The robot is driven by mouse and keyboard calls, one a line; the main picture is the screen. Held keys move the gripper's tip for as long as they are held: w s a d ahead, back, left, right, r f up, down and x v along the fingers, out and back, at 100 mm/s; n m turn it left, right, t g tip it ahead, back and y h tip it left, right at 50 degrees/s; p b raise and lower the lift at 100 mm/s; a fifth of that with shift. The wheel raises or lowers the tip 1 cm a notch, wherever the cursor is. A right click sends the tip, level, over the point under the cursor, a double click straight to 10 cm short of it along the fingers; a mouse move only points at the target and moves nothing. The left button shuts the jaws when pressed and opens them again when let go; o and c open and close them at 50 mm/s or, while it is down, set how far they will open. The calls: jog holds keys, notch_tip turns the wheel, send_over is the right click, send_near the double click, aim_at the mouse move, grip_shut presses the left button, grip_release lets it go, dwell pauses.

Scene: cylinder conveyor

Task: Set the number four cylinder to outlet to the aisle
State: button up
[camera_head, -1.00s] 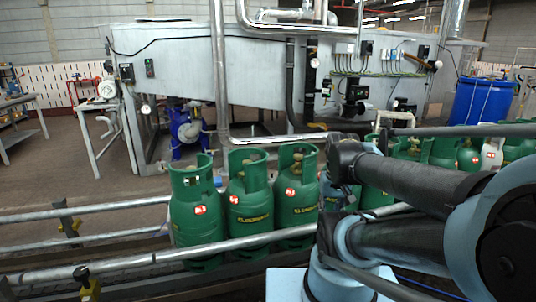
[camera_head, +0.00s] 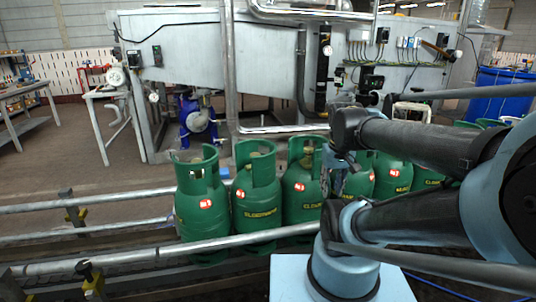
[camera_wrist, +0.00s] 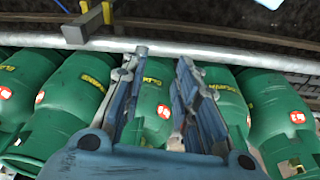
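A row of green gas cylinders stands on the conveyor. In the head view the first (camera_head: 202,215), second (camera_head: 257,205) and third (camera_head: 302,195) from the left show clearly, with red-and-white labels and yellow lettering. The fourth from the left (camera_head: 360,183) is partly hidden by my arm. My gripper (camera_head: 337,168) is beside the third and fourth, mostly hidden by my arm. In the wrist view my gripper (camera_wrist: 160,62) is open, its two blue-grey fingers over a green cylinder (camera_wrist: 153,98). Contact cannot be told. Label numbers are too small to read.
Metal rails (camera_head: 150,255) run in front of and behind the cylinders. Yellow clamps (camera_head: 92,284) sit on the rails. More cylinders (camera_head: 393,175) stand to the right. A large grey machine (camera_head: 190,60) is behind, with a blue drum (camera_head: 497,98) at right.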

jog(key=w+a+r+n, duration=0.2)
jog(key=w+a+r, duration=0.1)
jog(key=w+r, duration=0.3)
notch_tip(320, 180, up, 8)
jog(key=r+n+g, duration=0.1)
jog(key=n+g, duration=0.1)
jog(key=n, duration=0.6)
send_over(269, 151)
jog(key=f, duration=1.7)
jog(key=shift+w+a+f, duration=0.1)
jog(key=shift+w, duration=0.25)
grip_shut()
